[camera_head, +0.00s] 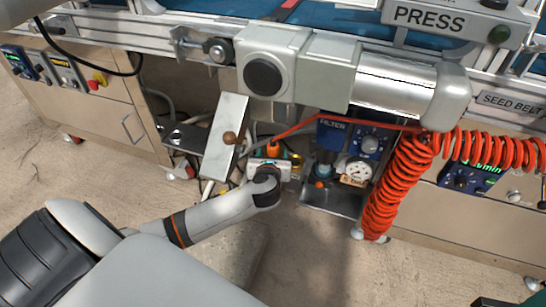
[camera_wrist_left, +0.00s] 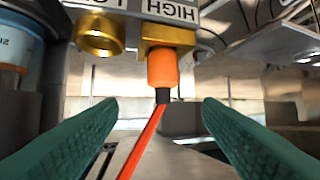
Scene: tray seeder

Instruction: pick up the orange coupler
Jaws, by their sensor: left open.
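The orange coupler (camera_wrist_left: 163,70) sits on a brass port (camera_wrist_left: 165,35) of a block lettered "HIGH" in the left wrist view. A dark collar and a thin orange hose (camera_wrist_left: 142,142) lead off from it. In the head view the coupler (camera_head: 273,149) shows as a small orange piece just beyond my left gripper (camera_head: 272,170). In the left wrist view the green fingers of my left gripper (camera_wrist_left: 160,110) are apart, one on each side of the hose line. The coupler is ahead of the fingertips, roughly centred between them, and they do not touch it. My right gripper is not in view.
An empty brass port (camera_wrist_left: 101,36) is left of the coupler. In the head view a filter unit with gauge (camera_head: 357,170) stands to the right, beside a coiled orange hose (camera_head: 390,190). A tilted metal plate (camera_head: 222,135) is at the left. A large grey motor housing (camera_head: 300,65) overhangs above.

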